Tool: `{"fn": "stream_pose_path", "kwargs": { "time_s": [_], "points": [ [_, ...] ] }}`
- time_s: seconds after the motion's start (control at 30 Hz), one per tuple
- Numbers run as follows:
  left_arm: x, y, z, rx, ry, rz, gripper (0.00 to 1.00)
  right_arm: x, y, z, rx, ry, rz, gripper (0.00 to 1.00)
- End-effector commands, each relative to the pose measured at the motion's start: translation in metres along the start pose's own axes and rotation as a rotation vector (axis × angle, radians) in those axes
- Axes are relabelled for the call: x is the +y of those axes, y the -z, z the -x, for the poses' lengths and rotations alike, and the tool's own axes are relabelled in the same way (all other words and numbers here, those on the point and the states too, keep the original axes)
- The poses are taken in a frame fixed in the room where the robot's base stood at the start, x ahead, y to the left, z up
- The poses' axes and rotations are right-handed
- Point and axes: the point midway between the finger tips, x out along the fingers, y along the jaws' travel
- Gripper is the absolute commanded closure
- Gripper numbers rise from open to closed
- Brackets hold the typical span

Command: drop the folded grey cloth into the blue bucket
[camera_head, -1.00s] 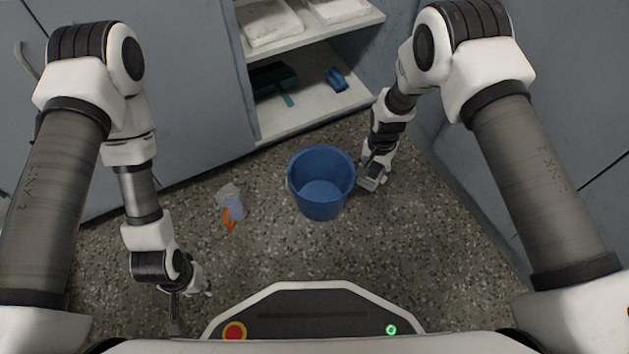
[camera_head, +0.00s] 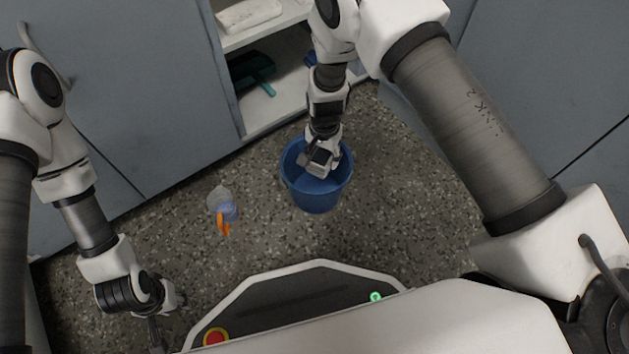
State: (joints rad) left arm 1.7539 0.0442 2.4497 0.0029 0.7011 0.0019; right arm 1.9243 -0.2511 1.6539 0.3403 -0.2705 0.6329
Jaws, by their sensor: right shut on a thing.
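The blue bucket (camera_head: 318,199) stands upright on the speckled floor in the middle of the head view. My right gripper (camera_head: 319,168) is over the bucket's opening, pointing down. It is shut on a small grey piece, the folded grey cloth (camera_head: 320,159), which is largely hidden by the fingers. How far it dips below the rim is hard to tell. My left gripper (camera_head: 163,325) is low at the lower left, far from the bucket; its fingers are too unclear to tell open from shut.
A clear spray bottle (camera_head: 224,208) with an orange part (camera_head: 223,230) is on the floor left of the bucket. Behind is an open cabinet with white shelves (camera_head: 276,105) and a teal dustpan-like thing (camera_head: 255,72). The floor right of the bucket is clear.

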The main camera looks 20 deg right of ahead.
Motion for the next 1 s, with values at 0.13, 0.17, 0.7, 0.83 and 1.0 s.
{"fn": "stream_pose_path", "kwargs": {
  "time_s": [0.13,0.17,0.7,0.83,1.0],
  "points": [
    [0.0,0.001,-0.008,0.002,0.0,0.002,0.64,0.0,0.0,-0.008,0.001,0.001,0.0,0.83],
    [0.0,0.001,-0.007,0.002,0.0,0.002,0.64,0.0,0.0,-0.007,0.001,0.0,0.0,0.83],
    [0.0,0.001,-0.006,0.002,0.0,0.002,0.64,0.0,0.0,-0.006,0.0,0.0,0.0,0.15],
    [0.0,0.001,-0.006,0.002,0.0,0.003,0.64,-0.001,0.001,0.003,0.002,0.001,0.001,0.15],
    [0.0,0.001,-0.006,0.002,0.0,0.002,0.64,-0.001,0.001,0.04,0.004,0.002,0.001,0.15]
  ]
}}
